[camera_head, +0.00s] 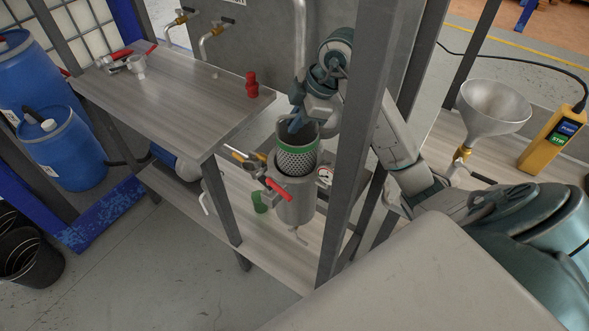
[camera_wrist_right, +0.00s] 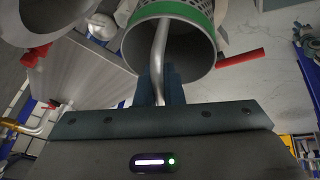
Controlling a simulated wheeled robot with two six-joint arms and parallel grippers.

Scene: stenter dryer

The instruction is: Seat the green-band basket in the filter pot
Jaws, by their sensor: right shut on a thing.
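The green-band basket (camera_head: 298,158), a perforated metal cylinder with a green band near its top, is upright at the mouth of the filter pot (camera_head: 296,208). Its lower end is hidden by the pot's front wall, so I cannot tell how deep it sits. My right gripper (camera_head: 296,124) is above it, shut on its handle. In the right wrist view, the fingers (camera_wrist_right: 160,86) close on the bent metal rod handle (camera_wrist_right: 161,48), and the green band (camera_wrist_right: 180,10) rings the basket. The pot has a red-handled lever and a gauge (camera_head: 325,175). My left gripper is not in view.
A grey post (camera_head: 352,150) stands close right of the pot. A funnel (camera_head: 493,105) and yellow controller (camera_head: 552,138) are at the right. A green cup (camera_head: 259,202) stands beside the pot.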

